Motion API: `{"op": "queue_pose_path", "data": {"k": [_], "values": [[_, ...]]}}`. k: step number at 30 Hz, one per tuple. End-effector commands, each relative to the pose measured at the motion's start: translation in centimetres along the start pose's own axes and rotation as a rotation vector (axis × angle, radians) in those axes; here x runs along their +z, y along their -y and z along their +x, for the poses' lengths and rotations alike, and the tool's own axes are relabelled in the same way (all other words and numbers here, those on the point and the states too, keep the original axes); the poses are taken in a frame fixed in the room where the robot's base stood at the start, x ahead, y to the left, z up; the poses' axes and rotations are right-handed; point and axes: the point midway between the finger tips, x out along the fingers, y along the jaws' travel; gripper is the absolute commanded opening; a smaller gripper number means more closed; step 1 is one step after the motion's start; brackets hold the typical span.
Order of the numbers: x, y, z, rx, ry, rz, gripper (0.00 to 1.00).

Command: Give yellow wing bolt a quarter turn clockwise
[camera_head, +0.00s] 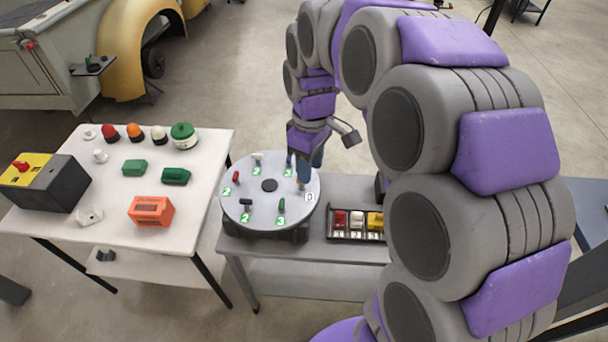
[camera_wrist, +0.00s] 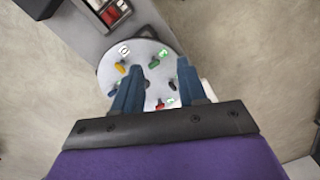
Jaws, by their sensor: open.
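The yellow wing bolt (camera_wrist: 121,68) shows in the wrist view on the upper left of the round grey disc (camera_wrist: 109,73), beside a white label. My gripper (camera_wrist: 160,66) is open and empty, its two blue fingers apart. The yellow bolt lies just left of the left fingertip in that view, outside the gap; a green wing bolt (camera_wrist: 154,64) shows between the fingertips. In the head view my gripper (camera_head: 304,172) is over the right side of the disc (camera_head: 262,207) and hides the yellow bolt there. I cannot tell the height of the fingertips above the disc.
Red (camera_head: 236,177), white, black and green wing bolts stand around the disc with numbered labels. A tray (camera_head: 346,237) of coloured blocks sits right of the disc. A white table (camera_head: 115,225) at left holds domes, a black-yellow box and an orange block.

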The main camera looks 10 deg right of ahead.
Motion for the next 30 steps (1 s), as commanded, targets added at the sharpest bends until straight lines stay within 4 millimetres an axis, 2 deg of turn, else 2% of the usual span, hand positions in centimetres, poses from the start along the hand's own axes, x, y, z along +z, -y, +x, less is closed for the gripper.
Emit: {"op": "queue_pose_path", "data": {"k": [1,6,13,18,23,30], "values": [[-1.3,-1.3,0.5,0.0,-0.001,-0.044,0.41],[-5.2,-5.8,1.6,0.018,-0.014,-0.204,0.41],[-8.8,-10.8,3.4,0.049,-0.017,-0.37,0.41],[-9.9,-12.4,4.1,0.061,-0.014,-0.427,0.41],[-10.0,-12.6,5.0,0.061,-0.012,-0.439,0.41],[-10.1,-12.8,9.1,0.057,-0.01,-0.437,0.41]]}}
